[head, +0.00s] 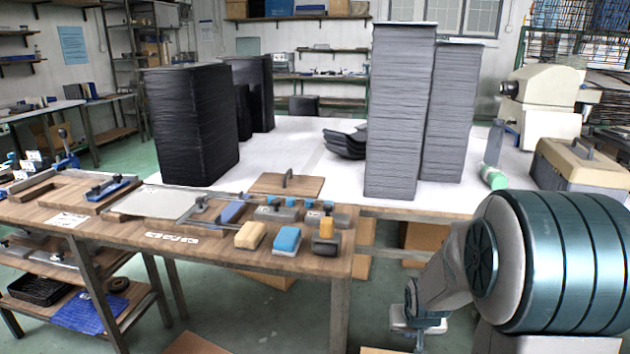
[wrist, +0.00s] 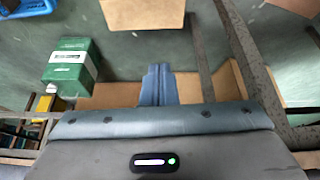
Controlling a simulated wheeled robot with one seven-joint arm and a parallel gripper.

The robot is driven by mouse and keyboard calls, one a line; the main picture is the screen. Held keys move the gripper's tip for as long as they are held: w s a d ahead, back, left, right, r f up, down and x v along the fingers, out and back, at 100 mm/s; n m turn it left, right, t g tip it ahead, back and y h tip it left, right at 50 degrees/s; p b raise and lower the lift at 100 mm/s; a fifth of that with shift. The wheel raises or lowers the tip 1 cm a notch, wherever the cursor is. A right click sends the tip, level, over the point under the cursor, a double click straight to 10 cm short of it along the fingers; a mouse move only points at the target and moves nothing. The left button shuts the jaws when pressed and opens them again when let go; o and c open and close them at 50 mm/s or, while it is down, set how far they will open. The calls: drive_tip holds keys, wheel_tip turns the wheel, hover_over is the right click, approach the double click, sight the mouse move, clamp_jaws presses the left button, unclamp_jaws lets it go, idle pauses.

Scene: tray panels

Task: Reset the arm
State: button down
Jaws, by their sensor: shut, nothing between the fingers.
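My gripper (wrist: 158,70) shows in the wrist view, its two blue-grey fingers together with nothing between them. Below them lies the wide padded blue-grey palm. In the head view my arm is folded at the lower right, with a large teal, ribbed section in front. My gripper hangs low there, right of the workbench (head: 340,257) and below the height of its top, apart from everything. The head view is too small to show the fingers clearly.
Tall black stacks (head: 190,125) and grey stacks (head: 400,115) stand on the white table (head: 320,185). A yellow block (head: 250,235) and a blue block (head: 287,240) sit at the workbench's front. A beige toolbox (head: 580,165) stands right.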

drive_tip(key=s+a+r+p, duration=0.2)
drive_tip(key=s+r+p, duration=0.4)
drive_tip(key=r, duration=0.4)
drive_tip(key=s+a+r+n+g+p, duration=0.1)
drive_tip(key=s+a+r+p, duration=0.1)
drive_tip(key=s+r+p, duration=0.4)
drive_tip(key=s+a+r+g+y+p, duration=0.1)
drive_tip(key=s+r+p, duration=0.4)
drive_tip(key=r, duration=1.1)
drive_tip(key=s+a, duration=0.1)
drive_tip(key=s, duration=0.2)
drive_tip(key=shift+a+r+p, duration=0.25)
drive_tip(key=shift+a+p, duration=0.15)
